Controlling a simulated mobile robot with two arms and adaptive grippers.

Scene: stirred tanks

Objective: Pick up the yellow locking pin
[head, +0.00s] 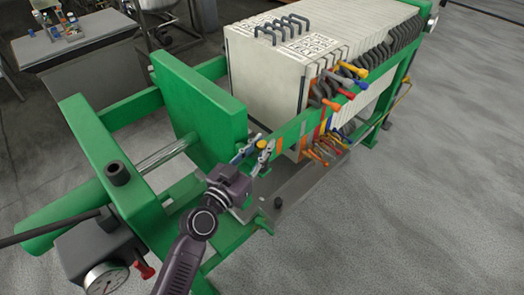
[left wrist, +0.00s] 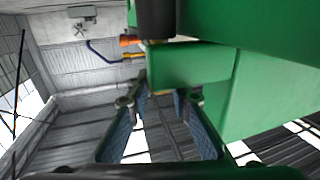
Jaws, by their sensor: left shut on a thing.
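The yellow locking pin (head: 261,144) shows as a small yellow knob at the green side rail of the filter press, just right of the green pressing plate. My left gripper (head: 254,152) reaches up to it from below, with one finger on each side of the knob, and is shut on it. The pin's shaft is hidden. In the left wrist view, the two blue-padded fingers (left wrist: 158,100) stand apart on either side of the green rail's end (left wrist: 185,66). The pin cannot be made out clearly there. My right gripper is not in view.
The green pressing plate (head: 198,108) stands close left of the gripper. Pale filter plates (head: 270,75) with colored valve handles (head: 345,85) fill the right of the press. A pressure gauge (head: 106,279) is at lower left. Grey floor (head: 440,190) is clear at right.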

